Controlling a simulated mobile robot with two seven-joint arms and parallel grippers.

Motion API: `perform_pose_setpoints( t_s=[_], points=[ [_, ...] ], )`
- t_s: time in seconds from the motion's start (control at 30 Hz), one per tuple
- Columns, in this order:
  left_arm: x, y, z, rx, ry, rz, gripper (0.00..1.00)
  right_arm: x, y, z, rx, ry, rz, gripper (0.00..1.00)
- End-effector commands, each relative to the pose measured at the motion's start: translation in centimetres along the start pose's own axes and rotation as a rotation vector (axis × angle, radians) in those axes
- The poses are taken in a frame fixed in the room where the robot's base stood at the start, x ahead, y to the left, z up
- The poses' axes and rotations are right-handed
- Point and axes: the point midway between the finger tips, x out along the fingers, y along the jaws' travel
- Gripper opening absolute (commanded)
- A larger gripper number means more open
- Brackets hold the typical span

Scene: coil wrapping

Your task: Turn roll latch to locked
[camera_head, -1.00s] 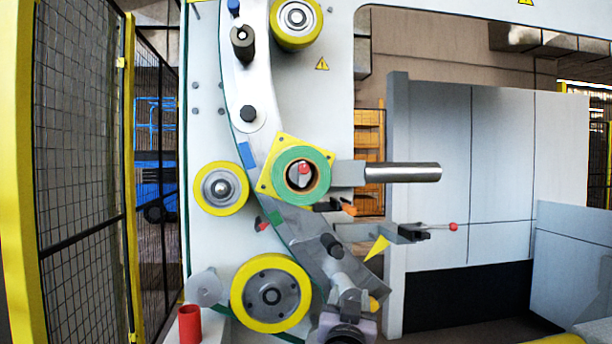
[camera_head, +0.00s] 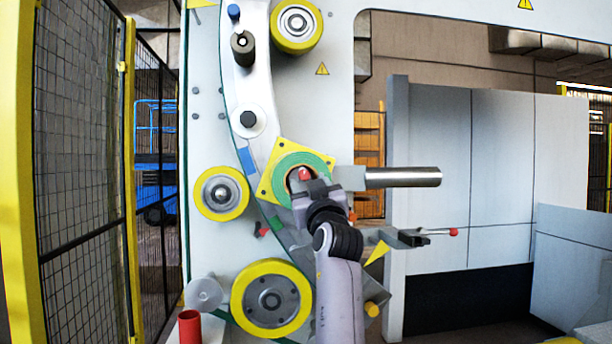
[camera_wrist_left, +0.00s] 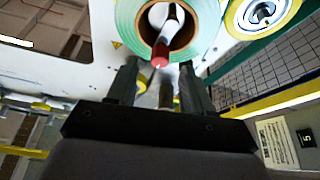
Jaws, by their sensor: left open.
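The roll latch (camera_head: 304,174) shows as a red-tipped lever at the core of the green tape roll (camera_head: 326,162). In the left wrist view, the latch's red end (camera_wrist_left: 160,57) points toward my gripper from a pale hub inside the roll's core (camera_wrist_left: 124,18). My left gripper (camera_head: 312,187) is in front of the roll's lower part and hides some of the core and latch. In the wrist view, the two dark fingers of my left gripper (camera_wrist_left: 158,72) are apart, with the red end near the gap between their tips. Contact cannot be told. My right gripper is not in view.
The roll sits on a yellow plate (camera_head: 268,190) on the machine's curved arm. A steel bar (camera_head: 405,176) sticks out to the right, above a red-tipped rod (camera_head: 453,232). Yellow-rimmed rollers (camera_head: 222,190) (camera_head: 270,299) lie left and below. A red cup (camera_head: 190,326) stands at lower left.

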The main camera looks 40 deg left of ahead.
Motion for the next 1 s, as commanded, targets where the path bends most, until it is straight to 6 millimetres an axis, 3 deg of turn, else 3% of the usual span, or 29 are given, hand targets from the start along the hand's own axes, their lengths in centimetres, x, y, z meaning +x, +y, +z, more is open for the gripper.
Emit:
perform_pose_setpoints(
  t_s=[0.23,0.6,0.63,0.77,0.8,1.0],
  points=[
    [2.9,0.0,-0.1,0.001,-0.001,0.000,0.51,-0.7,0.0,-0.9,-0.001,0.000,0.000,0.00],
    [3.4,0.0,0.1,-0.001,-0.001,0.001,0.51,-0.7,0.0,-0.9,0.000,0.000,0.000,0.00],
    [3.4,0.0,0.1,-0.001,-0.001,0.001,0.47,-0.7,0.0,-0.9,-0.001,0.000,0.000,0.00],
    [3.4,0.0,0.1,0.000,-0.001,0.001,0.05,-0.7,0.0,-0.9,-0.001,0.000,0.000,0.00],
    [3.4,0.0,0.1,0.000,-0.001,0.001,0.00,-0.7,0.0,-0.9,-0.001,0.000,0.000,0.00],
    [3.4,0.0,0.1,0.006,-0.001,0.003,0.00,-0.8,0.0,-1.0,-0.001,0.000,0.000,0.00]
  ],
)
